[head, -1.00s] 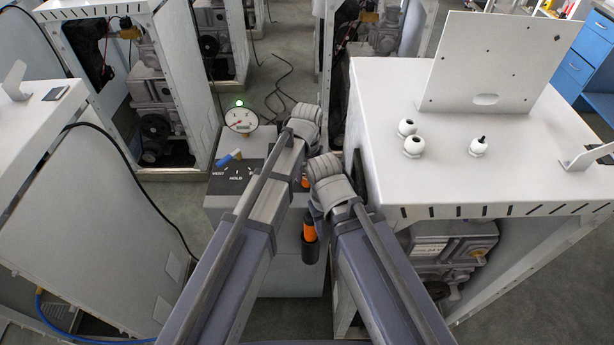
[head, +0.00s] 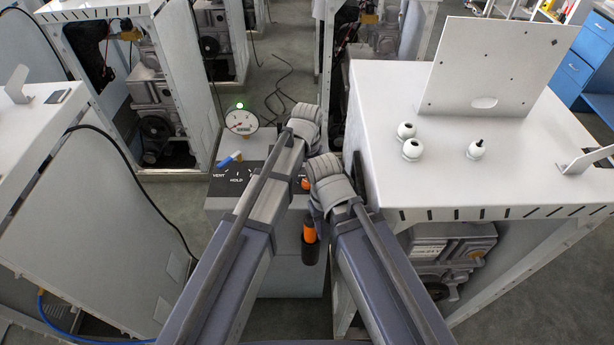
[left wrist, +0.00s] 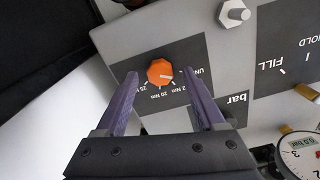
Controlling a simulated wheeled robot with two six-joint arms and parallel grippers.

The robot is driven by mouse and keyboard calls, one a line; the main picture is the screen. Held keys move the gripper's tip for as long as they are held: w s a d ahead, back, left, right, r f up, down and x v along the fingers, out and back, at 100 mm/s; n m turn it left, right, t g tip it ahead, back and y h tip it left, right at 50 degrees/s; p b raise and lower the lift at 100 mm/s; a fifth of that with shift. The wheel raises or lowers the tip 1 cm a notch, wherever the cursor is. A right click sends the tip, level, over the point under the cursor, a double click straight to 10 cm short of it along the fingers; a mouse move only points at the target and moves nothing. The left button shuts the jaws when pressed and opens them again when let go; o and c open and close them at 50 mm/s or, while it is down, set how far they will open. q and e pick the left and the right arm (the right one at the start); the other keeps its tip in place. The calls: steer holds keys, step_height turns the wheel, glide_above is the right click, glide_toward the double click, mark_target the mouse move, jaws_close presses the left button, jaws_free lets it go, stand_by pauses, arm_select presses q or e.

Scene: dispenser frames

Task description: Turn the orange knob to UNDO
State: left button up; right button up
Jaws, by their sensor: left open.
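The orange knob (left wrist: 160,72) sits on a dark label panel (left wrist: 190,55) in the left wrist view. Its pale mark points to the right and slightly down, toward the side with the partly covered "UN…" and "2 Nm" labels; the exact setting is hard to read. My left gripper (left wrist: 160,76) is open, its two fingers on either side of the knob in that view. Whether they touch it I cannot tell. In the head view a bit of orange, seemingly the knob (head: 305,184), shows beside my wrists. My right gripper is not visible there.
A blue-handled selector (head: 230,158) by VENT and HOLD and a round gauge (head: 241,121) with a green light stand left of the knob. An orange-and-black handle (head: 309,232) hangs on the front. A white cabinet (head: 400,100) stands close on the right.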

mark_target(307, 182)
arm_select(q)
step_height(307, 182, up, 7)
steer(key=p, duration=0.6)
steer(key=shift+f, duration=0.1)
steer(key=s+a, duration=0.3)
steer(key=s, duration=0.5)
steer(key=s+a+m+y, duration=0.1)
steer(key=s+a, duration=0.2)
steer(key=s, duration=0.6)
steer(key=shift+s+a, duration=0.2)
